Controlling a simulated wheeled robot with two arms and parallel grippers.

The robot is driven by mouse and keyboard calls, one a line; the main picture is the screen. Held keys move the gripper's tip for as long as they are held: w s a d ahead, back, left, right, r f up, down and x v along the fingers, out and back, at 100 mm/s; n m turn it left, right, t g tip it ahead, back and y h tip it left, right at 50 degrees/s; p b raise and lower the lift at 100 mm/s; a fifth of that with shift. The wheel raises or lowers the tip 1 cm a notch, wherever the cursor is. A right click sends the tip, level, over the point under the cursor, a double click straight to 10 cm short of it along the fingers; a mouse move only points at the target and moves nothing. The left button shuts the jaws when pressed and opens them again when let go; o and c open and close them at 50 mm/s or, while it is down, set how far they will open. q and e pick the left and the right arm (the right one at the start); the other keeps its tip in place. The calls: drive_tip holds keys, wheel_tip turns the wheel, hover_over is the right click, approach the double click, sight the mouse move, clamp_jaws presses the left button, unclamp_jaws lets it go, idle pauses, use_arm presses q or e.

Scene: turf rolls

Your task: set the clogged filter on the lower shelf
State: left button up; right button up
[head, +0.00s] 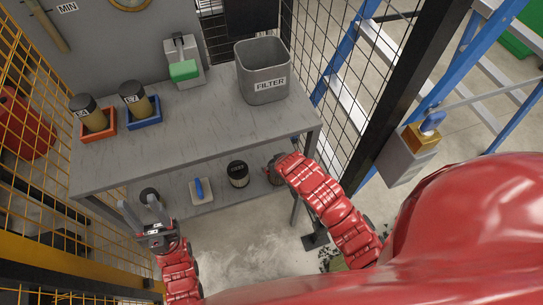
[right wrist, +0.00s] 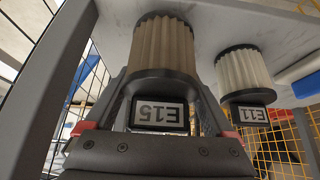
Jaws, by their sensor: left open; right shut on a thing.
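The brown, dirty-looking pleated filter (right wrist: 165,45), with a label that seems to read E15 upside down, is between the fingers of my right gripper (right wrist: 165,85), which is shut on it. In the head view my right gripper (head: 275,170) is at the right end of the lower shelf (head: 215,205), and the filter is mostly hidden there. In the wrist view its far end meets the grey shelf surface; I cannot tell whether it bears its weight. A whiter filter, E11 (right wrist: 242,70), stands beside it, apart. My left gripper (head: 140,208) is open and empty near the shelf's left end.
The workbench top (head: 200,125) overhangs the lower shelf. A blue-handled tool (head: 199,188) lies on the shelf. Mesh fencing stands at both sides.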

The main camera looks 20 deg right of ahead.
drive_tip(key=w, duration=0.4)
drive_tip(key=shift+a+r, duration=0.1)
drive_tip(key=shift+w+f, duration=0.25)
drive_tip(key=shift+f, duration=0.05)
drive_tip(key=shift+f+p, duration=0.3)
drive_tip(key=shift+f, duration=0.25)
drive_tip(key=o, duration=1.2)
drive_tip(key=shift+f, duration=0.1)
drive_tip(key=shift+c, duration=0.2)
drive_tip(key=shift+r, duration=0.25)
drive_tip(key=v, duration=1.2)
drive_tip(key=shift+s+f, duration=0.1)
drive_tip(key=shift+f, duration=0.05)
